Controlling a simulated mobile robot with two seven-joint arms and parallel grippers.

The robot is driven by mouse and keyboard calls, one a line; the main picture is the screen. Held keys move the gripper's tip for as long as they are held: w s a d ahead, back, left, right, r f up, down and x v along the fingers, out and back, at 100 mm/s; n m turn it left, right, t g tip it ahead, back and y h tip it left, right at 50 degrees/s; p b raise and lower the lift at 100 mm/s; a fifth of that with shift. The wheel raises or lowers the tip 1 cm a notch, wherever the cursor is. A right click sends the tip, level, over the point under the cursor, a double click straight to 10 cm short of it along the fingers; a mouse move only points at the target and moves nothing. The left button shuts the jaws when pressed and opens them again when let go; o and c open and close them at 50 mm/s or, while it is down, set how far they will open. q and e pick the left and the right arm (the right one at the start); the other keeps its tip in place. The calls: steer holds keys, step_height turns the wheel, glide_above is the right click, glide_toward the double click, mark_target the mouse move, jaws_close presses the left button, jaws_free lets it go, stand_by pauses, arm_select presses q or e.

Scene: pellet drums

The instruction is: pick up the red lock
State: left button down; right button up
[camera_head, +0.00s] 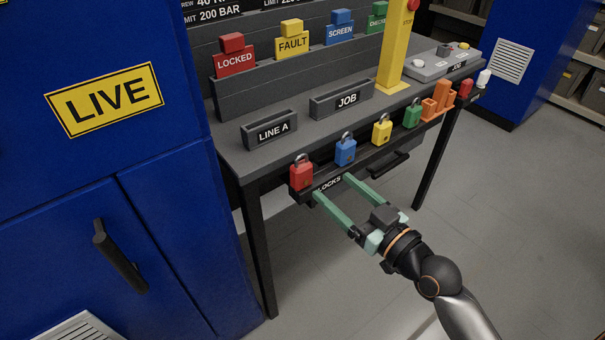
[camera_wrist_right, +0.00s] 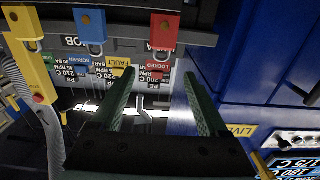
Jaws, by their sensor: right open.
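The red lock (camera_head: 301,175) is a small padlock with a grey shackle, at the left end of a row of locks on the LOCKS rack (camera_head: 329,184) along the bench's front edge. In the right wrist view the red lock (camera_wrist_right: 165,30) appears upside down, beyond the fingertips and roughly in line with the gap between them. My right gripper (camera_head: 331,187) is open and empty, its green fingers pointing at the rack from the front. Its fingers also show in the wrist view (camera_wrist_right: 158,74), apart from the lock. My left gripper is not in view.
Blue (camera_head: 345,150), yellow (camera_head: 382,130) and green (camera_head: 412,114) locks sit to the right of the red one. A blue LIVE cabinet (camera_head: 75,200) stands close on the left. LINE A (camera_head: 268,130) and JOB (camera_head: 341,98) holders are on the bench top. The floor in front is clear.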

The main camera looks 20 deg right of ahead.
mark_target(303, 162)
steer(key=x, duration=1.1)
steer(key=shift+w+a+f, duration=0.1)
steer(key=shift+a, duration=0.1)
steer(key=shift+c, duration=0.4)
jaws_close()
